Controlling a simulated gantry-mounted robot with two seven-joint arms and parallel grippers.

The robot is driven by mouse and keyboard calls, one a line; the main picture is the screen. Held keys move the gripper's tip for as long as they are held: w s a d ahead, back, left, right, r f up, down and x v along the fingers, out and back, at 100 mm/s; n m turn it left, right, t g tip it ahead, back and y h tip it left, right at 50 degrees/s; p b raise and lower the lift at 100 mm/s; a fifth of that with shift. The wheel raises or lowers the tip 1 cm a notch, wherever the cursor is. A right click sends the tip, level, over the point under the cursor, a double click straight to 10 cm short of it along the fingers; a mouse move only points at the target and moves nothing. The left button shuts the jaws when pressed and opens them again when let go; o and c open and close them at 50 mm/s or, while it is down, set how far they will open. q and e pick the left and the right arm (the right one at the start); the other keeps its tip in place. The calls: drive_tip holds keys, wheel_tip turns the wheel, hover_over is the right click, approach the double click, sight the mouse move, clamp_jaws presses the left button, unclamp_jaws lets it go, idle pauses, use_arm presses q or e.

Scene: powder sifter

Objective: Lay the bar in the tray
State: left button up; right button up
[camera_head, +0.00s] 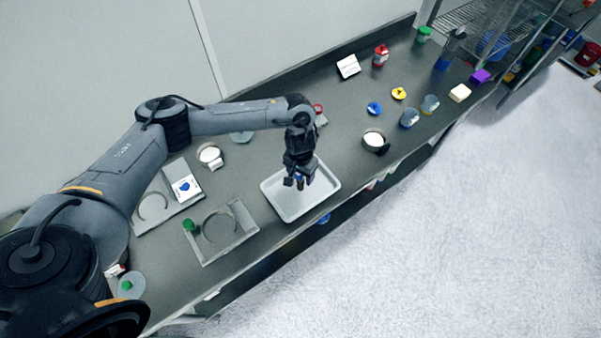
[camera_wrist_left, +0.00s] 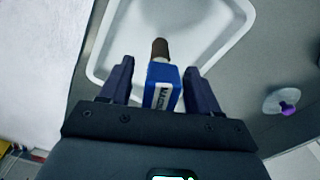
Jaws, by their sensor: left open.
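The white tray (camera_head: 286,208) sits on the grey bench near its front edge. My left gripper (camera_head: 299,183) points down over the tray. In the left wrist view, the bar (camera_wrist_left: 162,82) has a blue body with a white lettered label and a brown end. It lies between the two open fingers of my left gripper (camera_wrist_left: 160,84), its brown end over the inside of the tray (camera_wrist_left: 205,28). I cannot tell whether the bar touches the tray floor. My right gripper is not in view.
Left of the tray is a grey plate with a round recess (camera_head: 219,228) and a green knob (camera_head: 188,224). Bench between tray and bowl is clear.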

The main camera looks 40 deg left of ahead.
use_arm(q)
wheel_tip(320, 180, up, 12)
drive_tip(key=p, duration=0.3)
drive_tip(key=s+d+f+m+t+h, duration=0.1)
drive_tip(key=d+f+m+h, duration=0.15)
drive_tip(key=d, duration=0.75)
drive_tip(key=s+d+f+m+t+h, duration=0.2)
drive_tip(key=d+m, duration=0.2)
drive_tip(key=d, duration=0.6)
drive_tip(key=s+d+r+m+t+h, duration=0.25)
drive_tip(key=d+r, duration=0.25)
drive_tip(key=d, duration=0.6)
drive_tip(key=s+a+f+n+g+y, duration=0.1)
drive_tip(key=s+a+n+y, duration=0.1)
drive_tip(key=s+a, duration=0.5)
drive_tip(key=s+a+f+n+g+y, duration=0.1)
drive_tip(key=s+a+n+y, duration=0.2)
drive_tip(key=s+a, duration=0.5)
drive_tip(key=a+y, duration=0.1)
drive_tip(key=a, duration=0.6)
drive_tip(key=shift+s+a+y, duration=0.2)
drive_tip(key=shift+a+y, duration=0.05)
drive_tip(key=shift+y, duration=0.15)
